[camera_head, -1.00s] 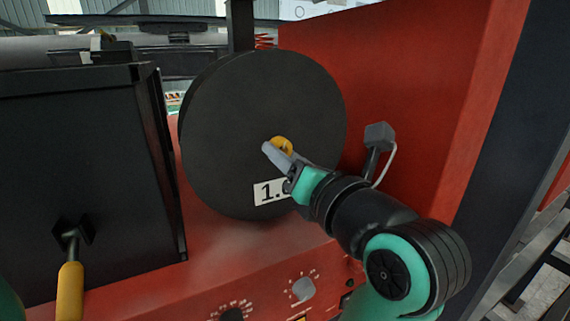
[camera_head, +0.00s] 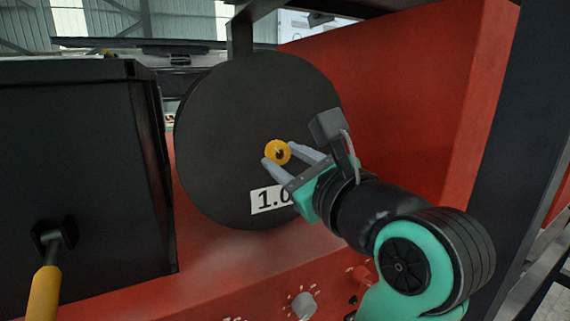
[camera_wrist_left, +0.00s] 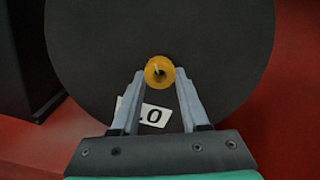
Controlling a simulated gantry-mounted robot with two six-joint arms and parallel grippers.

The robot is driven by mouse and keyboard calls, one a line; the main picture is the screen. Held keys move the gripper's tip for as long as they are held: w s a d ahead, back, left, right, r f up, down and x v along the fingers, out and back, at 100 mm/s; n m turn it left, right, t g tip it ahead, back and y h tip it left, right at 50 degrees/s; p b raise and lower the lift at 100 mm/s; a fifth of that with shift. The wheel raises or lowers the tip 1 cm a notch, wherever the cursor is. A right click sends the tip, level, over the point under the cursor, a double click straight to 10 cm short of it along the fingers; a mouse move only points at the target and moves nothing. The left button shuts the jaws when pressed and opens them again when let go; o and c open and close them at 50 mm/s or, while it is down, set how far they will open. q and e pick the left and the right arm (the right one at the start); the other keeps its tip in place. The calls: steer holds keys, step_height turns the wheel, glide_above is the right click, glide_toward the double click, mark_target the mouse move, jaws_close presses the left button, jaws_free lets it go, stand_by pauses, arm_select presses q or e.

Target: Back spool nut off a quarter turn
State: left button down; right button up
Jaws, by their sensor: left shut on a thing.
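The spool nut (camera_head: 278,152) is a small yellow ring-shaped knob at the middle of a large dark round spool (camera_head: 225,110). My left gripper (camera_head: 291,153) reaches in from the lower right in the head view, its two grey fingers shut on the nut from either side. In the left wrist view the nut (camera_wrist_left: 159,71) sits between the fingertips, with a dark hole at its centre. A white label (camera_head: 268,199) reading about "1.0" is on the spool face below the nut, partly covered by the gripper. My right gripper is not in view.
The spool stands against a red machine housing (camera_head: 410,100). A black box (camera_head: 75,170) with a yellow-handled lever (camera_head: 46,292) is close on the left. A grey dial (camera_head: 303,305) is on the red panel below. A dark post (camera_head: 525,110) stands at right.

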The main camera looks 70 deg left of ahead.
arm_select(q)
steer(key=shift+n, duration=1.1)
steer(key=shift+r, duration=0.1)
steer(key=shift+c, duration=2)
jaws_free()
steer(key=shift+d, duration=0.1)
steer(key=w+d+b, duration=0.1)
steer(key=d, duration=1)
steer(key=shift+w+d, duration=0.2)
steer(key=shift+a, duration=0.1)
